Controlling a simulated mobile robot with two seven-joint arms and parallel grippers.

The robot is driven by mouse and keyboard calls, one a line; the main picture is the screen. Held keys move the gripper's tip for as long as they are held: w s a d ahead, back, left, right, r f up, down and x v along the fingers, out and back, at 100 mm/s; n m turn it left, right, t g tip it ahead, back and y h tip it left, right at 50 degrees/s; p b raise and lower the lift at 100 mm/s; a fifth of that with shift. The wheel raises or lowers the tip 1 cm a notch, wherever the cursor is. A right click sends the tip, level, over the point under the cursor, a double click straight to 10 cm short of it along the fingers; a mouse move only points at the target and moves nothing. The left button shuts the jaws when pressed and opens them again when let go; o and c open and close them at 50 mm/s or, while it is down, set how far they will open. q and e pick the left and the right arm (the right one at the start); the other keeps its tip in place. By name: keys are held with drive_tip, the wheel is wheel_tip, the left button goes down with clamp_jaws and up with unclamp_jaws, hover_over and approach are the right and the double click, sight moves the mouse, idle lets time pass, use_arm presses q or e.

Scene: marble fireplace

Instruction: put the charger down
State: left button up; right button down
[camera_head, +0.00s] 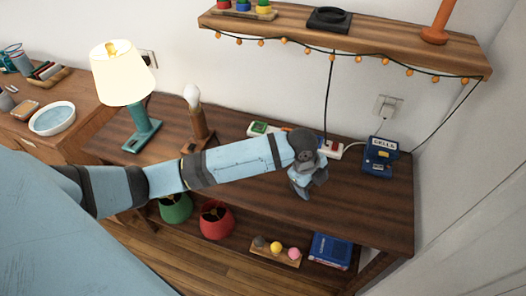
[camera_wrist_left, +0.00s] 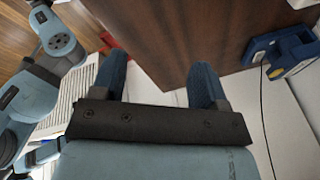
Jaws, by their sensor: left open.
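The charger appears to be the dark blue box with a pale "CELLS" label (camera_head: 379,157) at the right end of the dark wooden table (camera_head: 360,205). A blue and yellowish object (camera_wrist_left: 290,50) at the right of the left wrist view looks like the same box. My left gripper (camera_head: 302,188) is over the table, left of the box and apart from it. In the left wrist view its two fingers (camera_wrist_left: 159,82) are spread, with nothing held between them. My arm hides part of the tabletop. My right gripper is not seen.
A lit lamp (camera_head: 124,82) and a bare-bulb lamp (camera_head: 197,121) stand left on the table. A power strip (camera_head: 333,148) lies behind my gripper. A wall outlet (camera_head: 387,106) is above the box. A shelf with string lights (camera_head: 350,42) overhangs. The front right tabletop is clear.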

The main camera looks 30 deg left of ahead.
use_arm(q)
drive_tip(key=s+d+f+n, duration=0.1)
drive_tip(key=s+d+f+n+t+h, duration=0.1)
drive_tip(key=s, duration=0.1)
drive_tip(key=s+d+f+n+t+h, duration=0.1)
drive_tip(key=n, duration=0.1)
drive_tip(key=shift+s+d+f, duration=0.15)
drive_tip(key=shift+s+d, duration=0.2)
drive_tip(key=shift+d, duration=0.05)
drive_tip(key=s+a+f+n+t, duration=0.3)
drive_tip(key=s+a+n, duration=0.1)
drive_tip(key=s+n, duration=0.3)
drive_tip(key=s+a+f+n+t+y, duration=0.1)
drive_tip(key=s+a+f+n+t, duration=0.3)
drive_tip(key=s+n, duration=0.3)
drive_tip(key=shift+s+a, duration=0.2)
drive_tip(key=shift+s, duration=0.85)
drive_tip(key=shift+y, duration=0.3)
